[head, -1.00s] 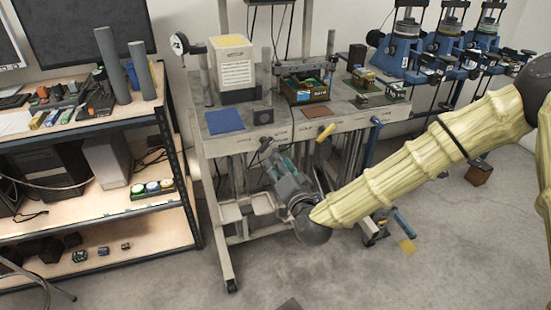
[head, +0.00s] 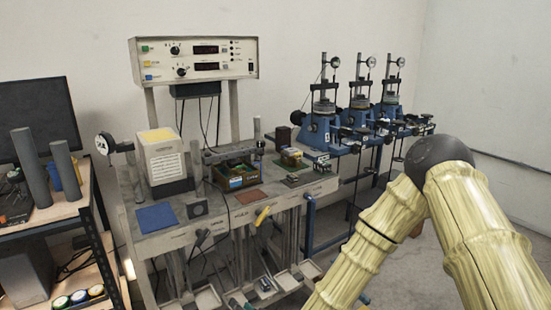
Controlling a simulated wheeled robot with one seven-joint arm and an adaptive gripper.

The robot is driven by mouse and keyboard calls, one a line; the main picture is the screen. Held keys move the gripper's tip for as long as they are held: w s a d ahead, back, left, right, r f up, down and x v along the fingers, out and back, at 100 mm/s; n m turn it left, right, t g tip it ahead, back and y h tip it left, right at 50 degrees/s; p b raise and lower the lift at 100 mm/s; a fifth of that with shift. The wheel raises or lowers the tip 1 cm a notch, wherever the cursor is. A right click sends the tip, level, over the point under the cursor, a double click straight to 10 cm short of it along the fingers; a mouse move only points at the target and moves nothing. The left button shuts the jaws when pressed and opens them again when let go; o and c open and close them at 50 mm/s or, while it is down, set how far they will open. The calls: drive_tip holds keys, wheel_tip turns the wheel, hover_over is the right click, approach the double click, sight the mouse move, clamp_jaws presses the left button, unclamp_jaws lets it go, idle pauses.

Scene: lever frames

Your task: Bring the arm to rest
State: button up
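My arm, in a yellowish ribbed cover, rises from the bottom right of the head view to a dark round joint and bends back down to the left. Its far end runs out of the bottom edge of the picture, so my gripper is not in view. The arm stands in front of the grey workbench (head: 225,208) and to its right. I cannot tell whether the hidden gripper touches anything.
The workbench carries a white box (head: 165,160), a blue mat (head: 156,217) and a green tray (head: 235,178). A control panel (head: 195,60) stands above it. Blue test devices (head: 318,132) line the back right. A shelf (head: 75,212) stands left. Floor shows at the right.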

drive_tip(key=s+d+f+g+h+p, duration=0.15)
drive_tip(key=s+d+f+g, duration=0.25)
drive_tip(key=s+d+f, duration=0.55)
drive_tip(key=s+d+f+g+h+p, duration=0.1)
drive_tip(key=s+d+f+g+h, duration=0.2)
drive_tip(key=s+d, duration=0.8)
drive_tip(key=s+d+f+g+h, duration=0.3)
drive_tip(key=s+d+f, duration=0.4)
drive_tip(key=s+d, duration=0.5)
drive_tip(key=shift+s+d+f+n+g+h+p, duration=0.25)
drive_tip(key=shift+s+f+n+g+h+p, duration=0.15)
drive_tip(key=shift+s+g, duration=0.25)
